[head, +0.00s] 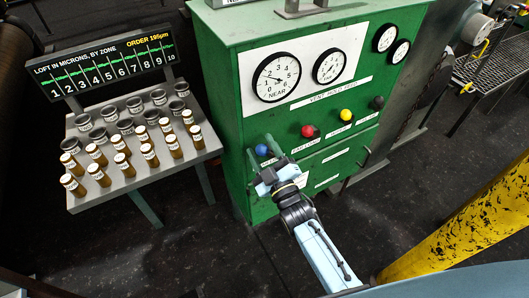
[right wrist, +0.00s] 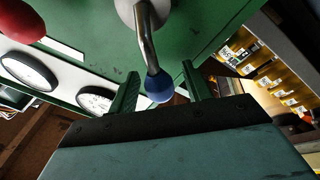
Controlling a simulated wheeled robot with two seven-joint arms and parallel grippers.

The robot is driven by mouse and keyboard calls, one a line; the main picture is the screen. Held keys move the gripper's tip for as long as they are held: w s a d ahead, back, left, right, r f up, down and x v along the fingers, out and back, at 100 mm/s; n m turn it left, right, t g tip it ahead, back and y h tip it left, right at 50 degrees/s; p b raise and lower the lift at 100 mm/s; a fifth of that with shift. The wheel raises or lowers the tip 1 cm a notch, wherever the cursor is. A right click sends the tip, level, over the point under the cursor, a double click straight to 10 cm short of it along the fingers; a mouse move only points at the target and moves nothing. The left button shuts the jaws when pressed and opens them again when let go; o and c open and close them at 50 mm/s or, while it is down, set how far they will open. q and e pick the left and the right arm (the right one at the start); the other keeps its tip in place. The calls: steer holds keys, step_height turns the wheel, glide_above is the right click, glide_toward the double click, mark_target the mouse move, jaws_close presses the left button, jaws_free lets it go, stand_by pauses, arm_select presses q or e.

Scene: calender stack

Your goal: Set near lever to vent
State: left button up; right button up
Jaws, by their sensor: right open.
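The green cabinet (head: 225,95) carries a row of levers with blue (head: 261,150), red (head: 307,131), yellow (head: 345,115) and black (head: 378,102) knobs. A strip above them reads something like "VENT HOLD PRESS" (head: 333,92). My right gripper (head: 263,158) is open at the blue-knobbed lever, at the left end of the row. In the right wrist view, the blue knob (right wrist: 159,87) on its bent metal rod lies between the two open fingers of the right gripper (right wrist: 160,90), with visible gaps on both sides. The label by this lever is mostly hidden. My left gripper is not in view.
Dials marked NEAR (head: 277,77) and FAR (head: 329,67) sit above the levers, with two smaller dials to the right. A rack (head: 150,178) of brown vials and dark cups stands left. A yellow post (head: 460,225) stands right. The red knob (right wrist: 22,20) is close by.

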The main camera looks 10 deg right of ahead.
steer(key=v, duration=1.3)
steer(key=shift+s+b, duration=0.2)
steer(key=shift+b, duration=0.25)
steer(key=shift+f, duration=0.1)
steer(key=s+d+f+m+g+h+b, duration=0.1)
steer(key=s+f+m+g, duration=0.2)
steer(key=f, duration=0.7)
steer(key=s+d+f+g+h, duration=0.1)
steer(key=s+f+g, duration=0.3)
steer(key=f, duration=0.6)
steer(key=s+d+f+m+g+b, duration=0.1)
steer(key=s+f+m+g, duration=0.2)
steer(key=f, duration=0.7)
steer(key=s+d+f+m+g+h, duration=0.1)
steer(key=s+d+f+g, duration=0.1)
steer(key=s, duration=0.6)
steer(key=s+d+f+g+b, duration=0.1)
steer(key=s+d+f+g, duration=0.2)
steer(key=s+f, duration=0.4)
steer(key=s+d+f+m+g+h, duration=0.1)
steer(key=s+d+f+g, duration=0.2)
steer(key=s, duration=0.6)
step_height(320, 180, down, 2)
steer(key=shift+f+m+g+h+b, duration=0.15)
steer(key=shift+m+g+h+b, duration=0.2)
steer(key=shift+g, duration=0.25)
steer(key=shift+s, duration=0.15)
